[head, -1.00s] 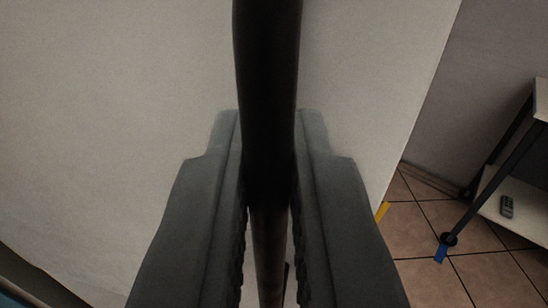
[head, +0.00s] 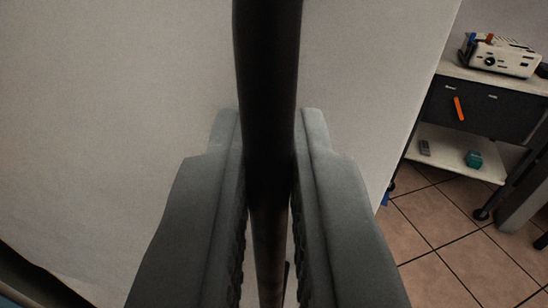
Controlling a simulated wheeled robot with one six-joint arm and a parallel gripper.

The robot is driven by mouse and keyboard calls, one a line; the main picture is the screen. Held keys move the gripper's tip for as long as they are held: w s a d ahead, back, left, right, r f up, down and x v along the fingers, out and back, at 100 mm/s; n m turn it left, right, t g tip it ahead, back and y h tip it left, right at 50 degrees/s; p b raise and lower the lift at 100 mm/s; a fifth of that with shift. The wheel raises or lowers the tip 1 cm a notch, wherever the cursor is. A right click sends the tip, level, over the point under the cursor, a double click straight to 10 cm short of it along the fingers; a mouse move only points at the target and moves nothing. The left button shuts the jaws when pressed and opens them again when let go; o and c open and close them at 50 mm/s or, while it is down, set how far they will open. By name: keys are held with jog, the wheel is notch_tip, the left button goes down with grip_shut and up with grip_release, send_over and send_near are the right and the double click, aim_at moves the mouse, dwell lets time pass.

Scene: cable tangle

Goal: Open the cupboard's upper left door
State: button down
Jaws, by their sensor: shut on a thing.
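A pale, flat cupboard door (head: 120,110) fills most of the head view. A dark, bar-shaped handle (head: 268,80) runs from the top of the view down between my fingers. My gripper (head: 269,135) is shut on this handle, with one grey finger on each side of it. The door's right edge slants down at the right, with the room showing beyond it. The rest of the cupboard cannot be made out, and the handle's ends are hidden.
Beyond the door's edge, a trolley (head: 485,112) with a dark drawer carries a white device (head: 499,55) on top. A teal item (head: 473,159) and a grey item (head: 425,148) lie on its lower shelf. Tiled floor (head: 440,235) lies open at the lower right.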

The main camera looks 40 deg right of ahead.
jog(key=shift+s+a+r, duration=0.1)
jog(key=shift+s+a, duration=0.05)
jog(key=shift+a, duration=0.35)
jog(key=c, duration=1.6)
grip_release()
jog(key=shift+a, duration=0.1)
jog(key=shift+c, duration=0.2)
jog(key=v, duration=1.7)
jog(key=shift+a, duration=0.2)
